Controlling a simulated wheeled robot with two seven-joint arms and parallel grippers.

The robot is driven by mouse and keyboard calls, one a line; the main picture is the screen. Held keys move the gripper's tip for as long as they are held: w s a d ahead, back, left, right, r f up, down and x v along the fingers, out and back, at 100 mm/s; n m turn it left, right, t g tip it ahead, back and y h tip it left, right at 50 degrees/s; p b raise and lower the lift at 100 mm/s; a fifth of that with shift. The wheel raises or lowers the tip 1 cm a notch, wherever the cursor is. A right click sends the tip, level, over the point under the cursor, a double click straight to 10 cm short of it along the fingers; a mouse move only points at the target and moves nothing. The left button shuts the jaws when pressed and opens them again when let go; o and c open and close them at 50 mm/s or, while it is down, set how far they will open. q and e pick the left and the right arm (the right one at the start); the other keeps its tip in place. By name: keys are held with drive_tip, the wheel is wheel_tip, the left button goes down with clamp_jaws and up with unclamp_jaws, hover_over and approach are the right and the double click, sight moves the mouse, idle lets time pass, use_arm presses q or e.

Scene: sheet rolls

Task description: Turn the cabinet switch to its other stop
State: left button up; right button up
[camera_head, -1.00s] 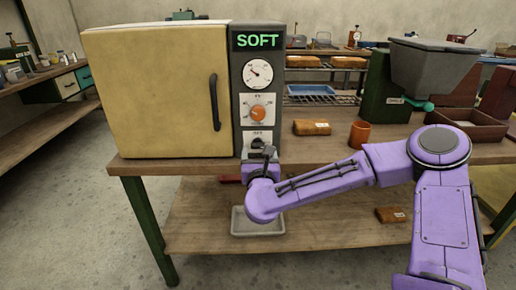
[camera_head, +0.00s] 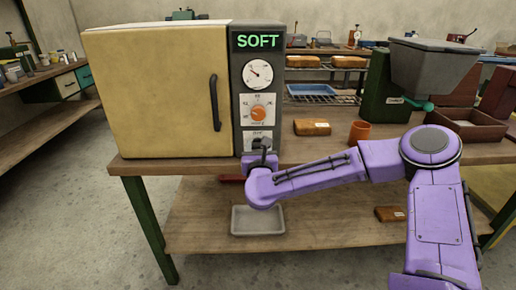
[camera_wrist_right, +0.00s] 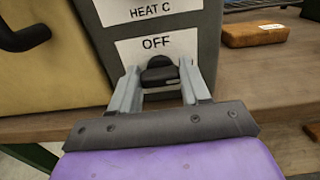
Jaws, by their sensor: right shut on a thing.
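The cabinet (camera_head: 165,90) stands on the table, with a grey control panel on its right side. The black switch (camera_wrist_right: 160,72) sits low on the panel, on a white plate marked OFF at the top. In the head view the switch plate (camera_head: 250,134) shows, but the gripper partly covers the switch. My right gripper (camera_head: 261,152) reaches it from the front and below. In the right wrist view its two fingers (camera_wrist_right: 160,75) stand on either side of the switch and are shut on it. My left gripper is in no view.
Above the switch are an orange dial (camera_head: 258,114), a round gauge (camera_head: 257,73) and a green SOFT display (camera_head: 257,41). The cabinet's door handle (camera_head: 214,102) is left of the panel.

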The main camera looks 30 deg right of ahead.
drive_tip(key=n, duration=0.3)
drive_tip(key=shift+n, duration=0.4)
drive_tip(key=n+p, duration=0.1)
drive_tip(key=n, duration=0.3)
drive_tip(key=shift+w+a+n, duration=0.1)
drive_tip(key=shift+a+n, duration=0.05)
drive_tip(key=shift+n, duration=0.15)
drive_tip(key=n+p, duration=0.2)
drive_tip(key=n, duration=0.2)
drive_tip(key=shift+n, duration=0.3)
drive_tip(key=n+p, duration=0.1)
drive_tip(key=n, duration=0.3)
drive_tip(key=shift+f, duration=0.1)
drive_tip(key=shift+n+p, duration=0.3)
drive_tip(key=o, duration=1.1)
drive_tip(key=shift+c, duration=0.2)
drive_tip(key=shift+f, duration=0.1)
